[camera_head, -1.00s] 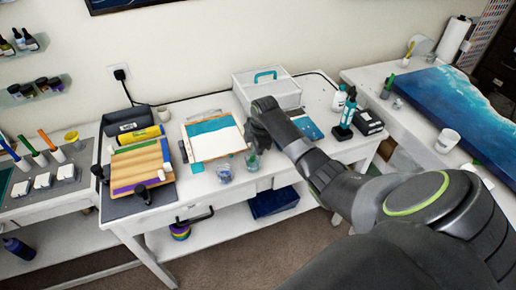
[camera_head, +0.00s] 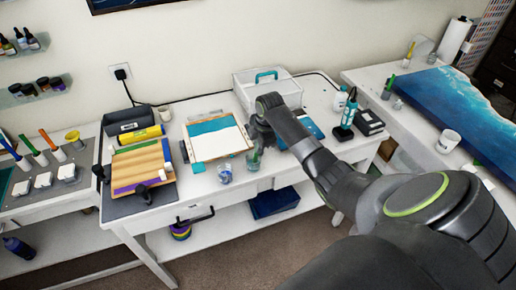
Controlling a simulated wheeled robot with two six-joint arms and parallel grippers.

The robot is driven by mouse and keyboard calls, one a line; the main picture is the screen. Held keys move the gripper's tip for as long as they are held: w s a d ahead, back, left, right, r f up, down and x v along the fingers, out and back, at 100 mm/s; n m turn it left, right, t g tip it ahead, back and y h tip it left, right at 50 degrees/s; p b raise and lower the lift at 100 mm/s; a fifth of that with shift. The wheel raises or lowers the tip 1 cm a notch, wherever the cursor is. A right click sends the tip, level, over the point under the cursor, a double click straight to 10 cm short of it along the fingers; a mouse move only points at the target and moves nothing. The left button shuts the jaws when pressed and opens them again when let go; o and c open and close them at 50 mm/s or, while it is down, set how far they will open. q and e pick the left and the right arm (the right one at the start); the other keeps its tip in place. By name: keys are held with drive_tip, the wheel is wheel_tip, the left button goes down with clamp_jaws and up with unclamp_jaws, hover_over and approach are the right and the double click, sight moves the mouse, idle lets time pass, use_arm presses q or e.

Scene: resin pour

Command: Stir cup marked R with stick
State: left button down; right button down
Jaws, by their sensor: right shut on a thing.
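Two small clear cups stand near the front edge of the white table: one cup (camera_head: 225,174) with bluish contents, and another cup (camera_head: 253,161) just right of it, greenish inside. No R mark is legible on either. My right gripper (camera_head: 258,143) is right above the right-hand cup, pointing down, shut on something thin. The held thing is mostly hidden by the gripper and too small to make out clearly; it seems to reach down to the cup. My left gripper is not in view.
A framed white and teal panel (camera_head: 211,146) lies left of the gripper. A clear lidded box (camera_head: 266,93) stands behind it. A striped wooden board (camera_head: 138,168) lies at the left.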

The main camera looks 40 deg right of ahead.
drive_tip(key=shift+s+d+r, duration=0.1)
drive_tip(key=shift+s+r, duration=0.05)
drive_tip(key=shift+r, duration=0.75)
drive_tip(key=shift+s+r, duration=0.2)
drive_tip(key=shift+r, duration=0.75)
drive_tip(key=shift+s+d+r, duration=0.1)
drive_tip(key=shift+s+r, duration=0.05)
drive_tip(key=shift+r, duration=0.75)
drive_tip(key=shift+a, duration=0.1)
drive_tip(key=shift+r, duration=2.5)
